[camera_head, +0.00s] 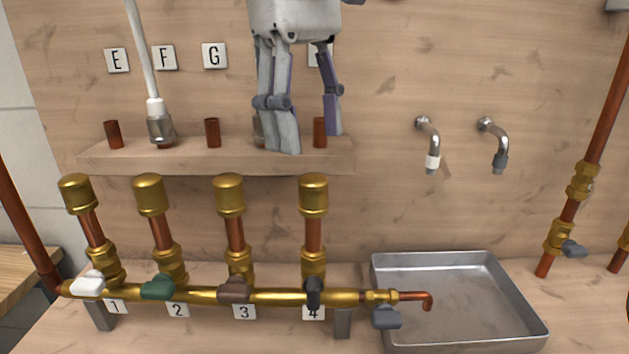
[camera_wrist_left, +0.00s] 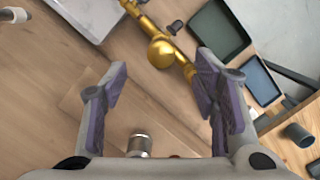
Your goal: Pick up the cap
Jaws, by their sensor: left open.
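Several brass caps top the upright copper pipes of the brass manifold, from the cap over label 1 (camera_head: 75,194) to the cap over label 4 (camera_head: 313,194). A round brass cap also shows in the left wrist view (camera_wrist_left: 160,53), ahead of the fingers. My left gripper (camera_head: 309,141) is open in front of the shelf's right part, above the cap over label 4. A silver fitting (camera_head: 258,131) on the shelf is partly hidden behind its left finger. A silver fitting also shows low between the fingers in the left wrist view (camera_wrist_left: 140,144). My right gripper is out of view.
The wooden shelf (camera_head: 215,159) carries short copper stubs and a white hose (camera_head: 143,55) with a silver end. A metal tray (camera_head: 460,295) lies at the right, below two wall taps. Coloured valve handles line the manifold.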

